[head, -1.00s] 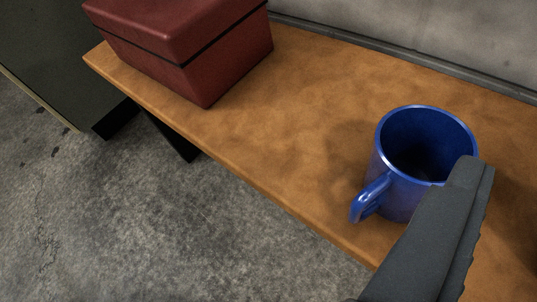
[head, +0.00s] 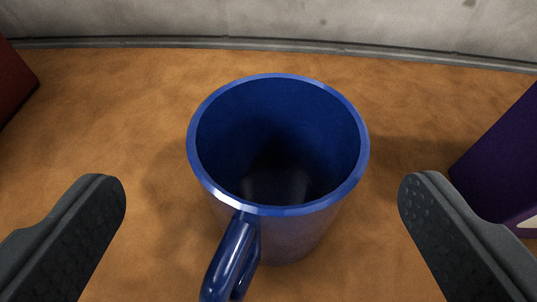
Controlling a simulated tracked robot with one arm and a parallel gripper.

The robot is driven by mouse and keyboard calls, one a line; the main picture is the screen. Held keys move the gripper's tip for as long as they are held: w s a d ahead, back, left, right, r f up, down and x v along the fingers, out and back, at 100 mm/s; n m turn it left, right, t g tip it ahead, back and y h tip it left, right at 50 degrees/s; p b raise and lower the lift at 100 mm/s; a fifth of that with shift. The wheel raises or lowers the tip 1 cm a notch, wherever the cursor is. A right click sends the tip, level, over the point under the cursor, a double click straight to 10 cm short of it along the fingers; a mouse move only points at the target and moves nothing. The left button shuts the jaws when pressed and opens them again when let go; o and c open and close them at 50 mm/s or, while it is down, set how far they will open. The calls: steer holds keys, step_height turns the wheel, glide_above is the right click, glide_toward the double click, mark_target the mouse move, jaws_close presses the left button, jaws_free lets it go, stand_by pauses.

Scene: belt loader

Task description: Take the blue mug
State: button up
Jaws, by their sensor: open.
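The blue mug (head: 285,225) stands upright on the brown bench top (head: 130,110), in the middle of the head view. Its inside is dark and looks empty. Its handle (head: 230,262) points toward me, a little to the left. My gripper (head: 262,190) is open, with one dark finger at the left and one at the right of the mug. Both fingers are apart from the mug, with a gap on each side.
A red box (head: 12,82) shows at the left edge. A purple object (head: 503,165) stands at the right, close beyond my right finger. A grey wall (head: 270,20) with a metal strip runs along the back. The bench top between box and mug is clear.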

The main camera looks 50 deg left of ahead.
mark_target(282, 213)
steer(key=shift+d+f+b+x, duration=0.1)
steer(key=shift+b+x, duration=0.25)
steer(key=shift+x, duration=0.45)
steer(key=shift+d+f+b+x, duration=0.15)
steer(key=shift+b+x, duration=0.15)
steer(key=shift+x, duration=0.45)
steer(key=shift+d+f+b+x, duration=0.1)
steer(key=shift+b+x, duration=0.25)
steer(key=shift+x, duration=0.45)
steer(key=shift+w+a, duration=0.4)
steer(key=shift+w, duration=0.05)
steer(key=c, duration=1.3)
